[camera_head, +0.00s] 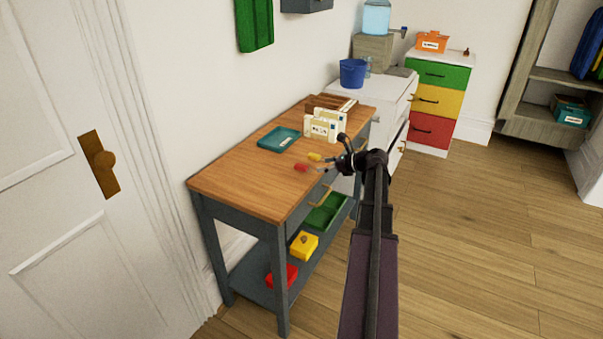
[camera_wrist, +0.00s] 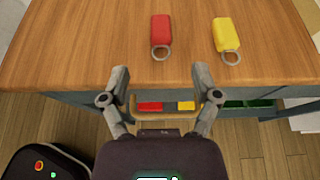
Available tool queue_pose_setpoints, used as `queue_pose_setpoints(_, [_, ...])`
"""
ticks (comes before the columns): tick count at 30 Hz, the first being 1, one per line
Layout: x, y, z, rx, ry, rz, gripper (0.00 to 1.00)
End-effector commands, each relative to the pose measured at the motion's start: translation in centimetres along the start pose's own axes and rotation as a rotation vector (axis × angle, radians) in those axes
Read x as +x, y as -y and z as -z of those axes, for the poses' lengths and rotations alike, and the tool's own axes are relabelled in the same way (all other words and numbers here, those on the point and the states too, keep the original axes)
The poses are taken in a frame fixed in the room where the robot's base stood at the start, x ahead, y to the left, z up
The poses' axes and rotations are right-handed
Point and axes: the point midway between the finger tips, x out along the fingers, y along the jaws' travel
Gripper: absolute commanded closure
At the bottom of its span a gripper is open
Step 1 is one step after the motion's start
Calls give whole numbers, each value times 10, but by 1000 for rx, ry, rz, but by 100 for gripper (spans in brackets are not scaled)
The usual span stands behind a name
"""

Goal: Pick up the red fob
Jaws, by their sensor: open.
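The red fob (camera_wrist: 161,32) lies flat on the wooden tabletop near its front edge, with its metal ring toward me. It also shows in the head view (camera_head: 301,167). A yellow fob (camera_wrist: 227,35) with a ring lies to its right in the wrist view. My gripper (camera_wrist: 158,80) is open and empty. Its two fingers point toward the table's front edge, and the red fob is beyond them, roughly in line with the gap. In the head view my gripper (camera_head: 342,155) is at the table's front edge, close to the fobs.
The table (camera_head: 240,178) also bears a teal tray (camera_head: 279,139) and a cream letter holder (camera_head: 321,126). A drawer handle (camera_wrist: 130,106) is below the front edge. The lower shelf holds a red box (camera_head: 282,277), a yellow box (camera_head: 304,245) and a green tray (camera_head: 325,212).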

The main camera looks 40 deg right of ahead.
Motion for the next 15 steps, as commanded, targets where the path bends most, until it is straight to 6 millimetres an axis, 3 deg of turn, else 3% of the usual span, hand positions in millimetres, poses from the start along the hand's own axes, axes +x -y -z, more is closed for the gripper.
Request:
queue_pose_setpoints(6, [27, 0, 2, -1, 0, -1, 20])
queue_pose_setpoints(15, [32, 0, 0, 0, 0, 0, 20])
